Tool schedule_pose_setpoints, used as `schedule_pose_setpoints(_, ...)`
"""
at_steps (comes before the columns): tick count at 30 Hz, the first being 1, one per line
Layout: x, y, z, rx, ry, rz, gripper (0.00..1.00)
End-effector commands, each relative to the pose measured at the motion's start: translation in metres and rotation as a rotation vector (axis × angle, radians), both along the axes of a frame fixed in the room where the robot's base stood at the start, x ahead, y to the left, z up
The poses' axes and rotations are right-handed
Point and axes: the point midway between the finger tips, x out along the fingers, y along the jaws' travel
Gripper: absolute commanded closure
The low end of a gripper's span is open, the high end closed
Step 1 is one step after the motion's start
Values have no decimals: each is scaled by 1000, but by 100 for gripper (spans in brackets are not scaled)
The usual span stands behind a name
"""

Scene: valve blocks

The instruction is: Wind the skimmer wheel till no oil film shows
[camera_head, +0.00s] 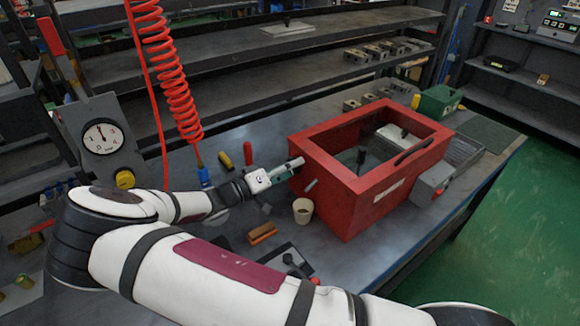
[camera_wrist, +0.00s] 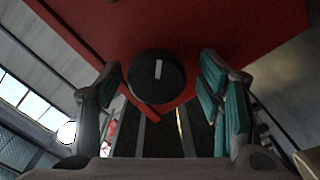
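The red tank (camera_head: 375,190) stands on the bench with its top open. A dark round wheel with a white mark (camera_wrist: 157,78) sits on a red face in the wrist view; I take it for the skimmer wheel. My gripper (camera_head: 289,170) is at the tank's left side. In the wrist view my gripper (camera_wrist: 160,68) is open, one finger on either side of the wheel. I cannot tell whether the fingers touch it. In the head view the wheel is hidden by my gripper. The inside of the tank is dark, and I cannot make out an oil film.
A small cup (camera_head: 303,210) stands just below my gripper, close to the tank. An orange-brown block (camera_head: 262,233) lies nearer. A grey box (camera_head: 434,186) is at the tank's right side. A red coiled hose (camera_head: 172,85) hangs behind my arm. A gauge stand (camera_head: 103,140) is at left.

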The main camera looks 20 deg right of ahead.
Motion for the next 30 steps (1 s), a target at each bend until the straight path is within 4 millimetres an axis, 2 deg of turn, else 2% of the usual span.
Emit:
schedule_pose_setpoints(7,0,1,2,-3,-2,0,39)
schedule_pose_setpoints(11,-3,12,2,-3,-2,3,39)
schedule_pose_setpoints(21,-23,75,2,-2,-3,3,39)
schedule_pose_setpoints(27,-33,103,2,-1,-3,1,39)
schedule_pose_setpoints(30,-36,110,1,-1,-1,0,39)
